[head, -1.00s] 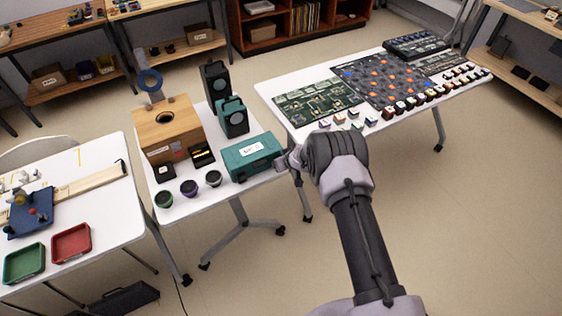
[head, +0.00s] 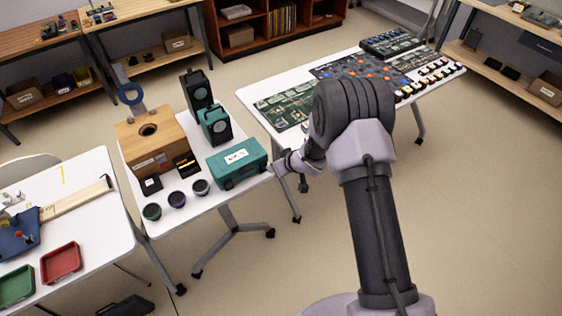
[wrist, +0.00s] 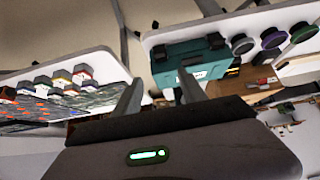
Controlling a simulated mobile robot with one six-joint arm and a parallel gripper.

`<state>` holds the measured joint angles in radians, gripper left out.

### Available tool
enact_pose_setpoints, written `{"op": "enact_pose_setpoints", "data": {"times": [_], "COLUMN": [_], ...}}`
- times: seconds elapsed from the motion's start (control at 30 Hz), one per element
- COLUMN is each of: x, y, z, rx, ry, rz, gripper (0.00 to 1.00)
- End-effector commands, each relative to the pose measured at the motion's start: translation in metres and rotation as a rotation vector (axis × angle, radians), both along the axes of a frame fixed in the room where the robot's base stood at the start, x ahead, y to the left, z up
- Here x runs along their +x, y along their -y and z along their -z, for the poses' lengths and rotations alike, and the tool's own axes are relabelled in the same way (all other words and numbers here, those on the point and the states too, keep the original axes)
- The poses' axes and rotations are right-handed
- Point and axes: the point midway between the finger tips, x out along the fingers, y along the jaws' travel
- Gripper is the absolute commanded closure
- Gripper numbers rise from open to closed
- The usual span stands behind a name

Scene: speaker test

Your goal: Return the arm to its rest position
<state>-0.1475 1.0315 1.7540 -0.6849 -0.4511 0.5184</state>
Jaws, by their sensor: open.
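My arm rises from the bottom of the head view, bent at a dark ribbed joint (head: 352,112). Its wrist part points left, beside the right edge of the middle table. My gripper shows best in the wrist view (wrist: 158,84). Its two grey fingers are apart with nothing held between them. The teal case (head: 238,162) lies on the middle table, left of the wrist part. In the wrist view the case (wrist: 192,55) appears beyond the fingers, apparently clear of them. In the head view the fingertips are hard to make out.
The middle table (head: 217,193) also holds a wooden box (head: 150,160), speaker cabinets (head: 215,124) and small jars (head: 177,199). Behind my arm is a table (head: 262,91) with circuit boards (head: 285,106). Open floor (head: 480,230) lies to the right.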

Motion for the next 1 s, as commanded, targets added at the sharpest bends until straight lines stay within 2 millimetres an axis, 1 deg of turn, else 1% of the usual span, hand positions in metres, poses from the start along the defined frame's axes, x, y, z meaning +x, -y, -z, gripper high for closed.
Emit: {"op": "enact_pose_setpoints", "data": {"times": [0.03,0.17,0.6,0.67,0.73,0.77,0.8,0.87,0.9,0.97,1.0], "x": [-0.004,-0.012,-0.013,-0.012,-0.005,-0.003,-0.002,-0.013,-0.027,-0.060,-0.088], "y": [0.003,0.008,0.009,0.012,0.024,0.034,0.050,0.079,0.098,0.121,0.134], "z": [-0.009,-0.018,-0.019,-0.023,-0.043,-0.058,-0.082,-0.123,-0.149,-0.183,-0.202], "rx": [0.000,0.001,0.000,-0.004,-0.020,-0.032,-0.049,-0.070,-0.076,-0.068,-0.050], "ry": [0.000,0.000,-0.001,0.003,0.016,0.023,0.032,0.034,0.028,0.006,-0.015], "rz": [0.002,0.001,0.001,0.012,0.061,0.100,0.165,0.284,0.366,0.484,0.558], "gripper": [0.51,0.51,0.51,0.51,0.51,0.51,0.51,0.51,0.51,0.51,0.51]}}
